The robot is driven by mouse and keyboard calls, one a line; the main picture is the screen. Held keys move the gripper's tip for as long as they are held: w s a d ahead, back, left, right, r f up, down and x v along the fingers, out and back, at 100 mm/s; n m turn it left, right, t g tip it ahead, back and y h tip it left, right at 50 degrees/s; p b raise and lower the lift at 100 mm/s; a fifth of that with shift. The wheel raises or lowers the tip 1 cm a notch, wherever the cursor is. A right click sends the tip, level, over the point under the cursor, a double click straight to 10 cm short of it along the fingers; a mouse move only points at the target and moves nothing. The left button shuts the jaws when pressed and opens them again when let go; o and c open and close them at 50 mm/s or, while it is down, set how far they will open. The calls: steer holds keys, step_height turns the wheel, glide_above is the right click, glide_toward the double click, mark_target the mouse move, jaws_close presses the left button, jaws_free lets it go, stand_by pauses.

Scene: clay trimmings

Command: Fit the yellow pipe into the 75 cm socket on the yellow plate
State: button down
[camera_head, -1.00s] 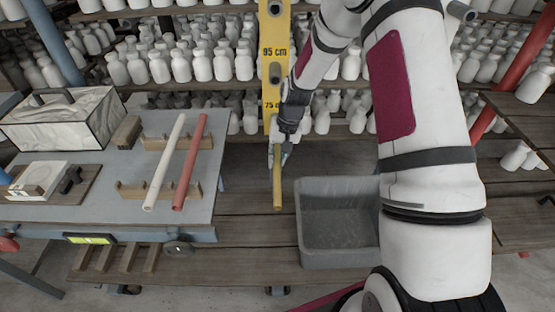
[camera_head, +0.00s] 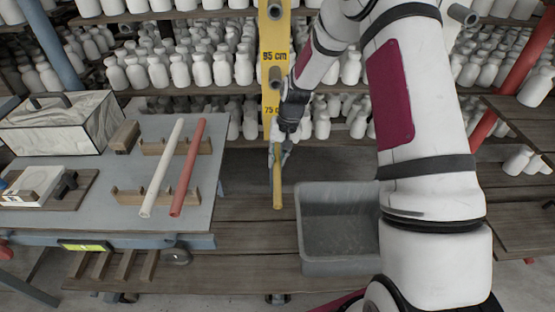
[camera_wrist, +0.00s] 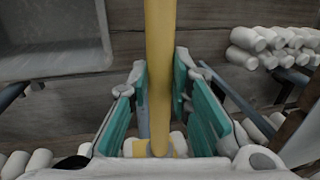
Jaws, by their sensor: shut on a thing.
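The yellow pipe (camera_head: 278,190) is held near upright by my gripper (camera_head: 280,155) in the head view, below the lower end of the yellow plate (camera_head: 270,95). The wrist view shows the yellow pipe (camera_wrist: 160,60) between the teal pads of my gripper (camera_wrist: 161,62), which is shut on it. The plate stands upright in front of the shelves, with "95 cm" and "75 cm" labels. A round socket (camera_head: 275,78) sits below the 95 cm label. My wrist covers the plate's right side at the 75 cm label, so the socket there is hidden.
A grey bin (camera_head: 335,262) stands right of the pipe. A white pipe (camera_head: 163,165) and a red pipe (camera_head: 188,165) lie on wooden rests on the table (camera_head: 95,205) at left. Several white bottles (camera_head: 240,68) fill the shelves behind the plate.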

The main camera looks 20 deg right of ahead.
mark_target(277, 151)
steer(key=shift+w+d+b, duration=0.3)
steer(key=shift+w+b, duration=0.3)
steer(key=shift+w, duration=0.3)
steer(key=shift+w+d+b, duration=0.3)
steer(key=shift+w+b, duration=0.3)
steer(key=shift+w, duration=0.3)
steer(key=c, duration=1.4)
jaws_free()
step_height(277, 151, up, 12)
steer(key=d, duration=0.2)
steer(key=shift+s, duration=0.35)
steer(key=shift+d, duration=0.1)
